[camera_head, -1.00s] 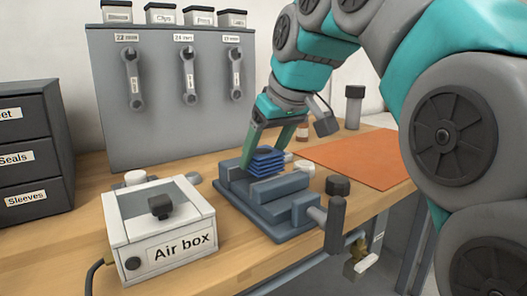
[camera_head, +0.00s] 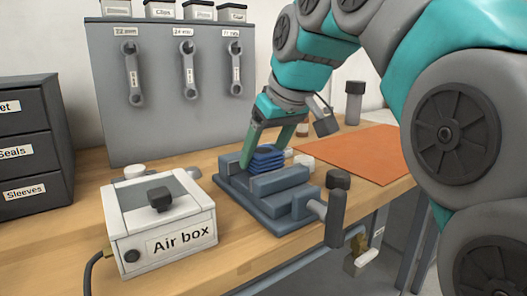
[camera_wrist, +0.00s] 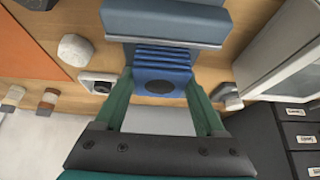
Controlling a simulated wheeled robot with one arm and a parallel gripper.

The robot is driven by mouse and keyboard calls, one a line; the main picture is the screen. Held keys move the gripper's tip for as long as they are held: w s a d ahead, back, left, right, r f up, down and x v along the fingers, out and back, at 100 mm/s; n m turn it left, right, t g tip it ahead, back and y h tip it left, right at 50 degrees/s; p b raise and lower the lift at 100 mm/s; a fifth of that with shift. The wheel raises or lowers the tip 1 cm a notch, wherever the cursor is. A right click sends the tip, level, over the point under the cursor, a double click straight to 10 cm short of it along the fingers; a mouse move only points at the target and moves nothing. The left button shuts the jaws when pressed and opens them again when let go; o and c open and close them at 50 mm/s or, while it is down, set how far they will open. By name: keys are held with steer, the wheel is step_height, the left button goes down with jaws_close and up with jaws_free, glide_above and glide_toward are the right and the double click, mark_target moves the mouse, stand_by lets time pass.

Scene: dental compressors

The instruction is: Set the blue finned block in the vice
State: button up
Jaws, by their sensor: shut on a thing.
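The blue finned block (camera_head: 266,158) is held between the green fingers of my gripper (camera_head: 268,140), at the back of the grey-blue vice (camera_head: 283,186). In the wrist view the fingers (camera_wrist: 160,80) press on both sides of the block (camera_wrist: 160,62), and a dark round spot shows on its near face. The vice (camera_wrist: 165,22) lies just beyond it there. The block's lower part is hidden behind a vice jaw in the head view. I cannot tell whether it rests on the vice bed.
A white air box (camera_head: 160,220) stands left of the vice. An orange mat (camera_head: 352,151) lies to the right, with a dark-capped bottle (camera_head: 354,103) behind. The vice handle (camera_head: 335,215) sticks out at the bench's front edge. A grey panel with wrenches (camera_head: 185,95) stands behind.

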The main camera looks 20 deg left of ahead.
steer(key=shift+f+b, duration=0.4)
steer(key=shift+f, duration=0.3)
stand_by(0.9)
steer(key=o, duration=1.5)
steer(key=shift+r, duration=0.15)
steer(key=shift+r+p, duration=2.1)
steer(key=shift+r, duration=1.3)
steer(key=shift+d, duration=0.1)
